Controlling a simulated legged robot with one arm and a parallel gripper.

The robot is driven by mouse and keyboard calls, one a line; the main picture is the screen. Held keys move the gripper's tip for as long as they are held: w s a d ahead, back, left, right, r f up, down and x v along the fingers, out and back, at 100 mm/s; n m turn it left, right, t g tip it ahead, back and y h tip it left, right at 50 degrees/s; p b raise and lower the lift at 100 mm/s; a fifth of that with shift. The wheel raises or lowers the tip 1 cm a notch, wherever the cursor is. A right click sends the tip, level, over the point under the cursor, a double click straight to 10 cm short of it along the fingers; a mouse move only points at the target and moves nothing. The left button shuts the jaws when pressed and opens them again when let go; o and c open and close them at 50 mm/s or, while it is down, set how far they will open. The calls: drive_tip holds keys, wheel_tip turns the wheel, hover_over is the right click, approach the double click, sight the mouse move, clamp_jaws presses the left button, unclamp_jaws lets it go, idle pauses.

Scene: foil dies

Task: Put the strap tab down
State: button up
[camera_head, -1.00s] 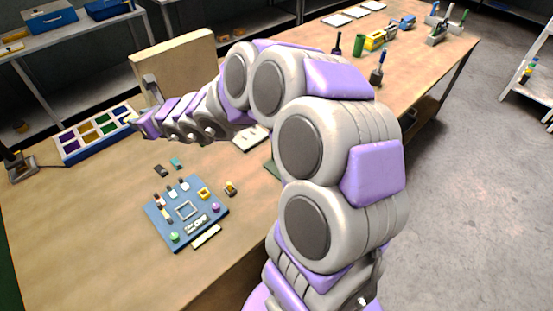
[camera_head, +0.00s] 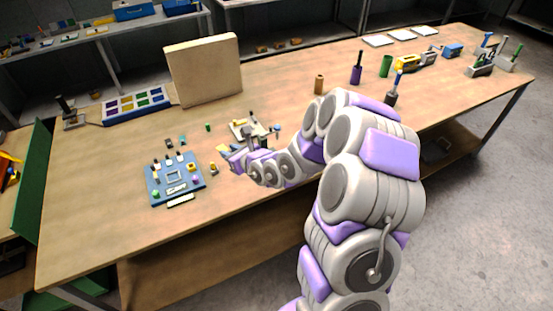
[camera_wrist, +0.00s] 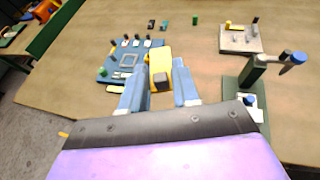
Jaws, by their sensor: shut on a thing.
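My gripper (camera_wrist: 160,80) is shut on a yellow piece with a small dark square, taken to be the strap tab (camera_wrist: 159,58), which shows between its two blue-grey fingers in the wrist view. In the head view my gripper (camera_head: 230,157) is right of the blue board (camera_head: 154,187), over the table. Whether the tab touches anything below cannot be told.
A pale plate with small parts (camera_head: 240,133) lies behind my gripper. A green stand with a blue knob (camera_wrist: 258,75) is close on the right. A compartment tray (camera_head: 108,119) and an upright tan panel (camera_head: 205,70) stand behind. Bare wood (camera_head: 110,225) lies in front.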

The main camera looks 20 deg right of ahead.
drive_tip(key=s+d+f+m+h+p, duration=0.2)
drive_tip(key=s+d+f, duration=0.1)
drive_tip(key=f, duration=0.4)
drive_tip(key=s+d+f+m+h+p, duration=0.1)
drive_tip(key=s+d+f+h+p, duration=0.1)
drive_tip(key=s+d+f, duration=0.3)
drive_tip(key=shift+t, duration=0.4)
drive_tip(key=w+d+f+b, duration=0.1)
drive_tip(key=w+d+b, duration=0.2)
drive_tip(key=w, duration=0.1)
drive_tip(key=w+d+f+b, duration=0.1)
drive_tip(key=w+d+b, duration=0.2)
drive_tip(key=w, duration=0.1)
drive_tip(key=w+d+f+b, duration=0.1)
drive_tip(key=w+d+b, duration=0.2)
drive_tip(key=w+d, duration=0.1)
drive_tip(key=shift+w, duration=0.5)
drive_tip(key=shift+d+f, duration=0.1)
drive_tip(key=shift+f, duration=0.15)
drive_tip(key=f, duration=0.1)
drive_tip(key=f+b, duration=0.1)
drive_tip(key=f, duration=0.1)
drive_tip(key=shift+w+a, duration=0.1)
drive_tip(key=shift+a, duration=0.1)
drive_tip(key=shift+r, duration=0.1)
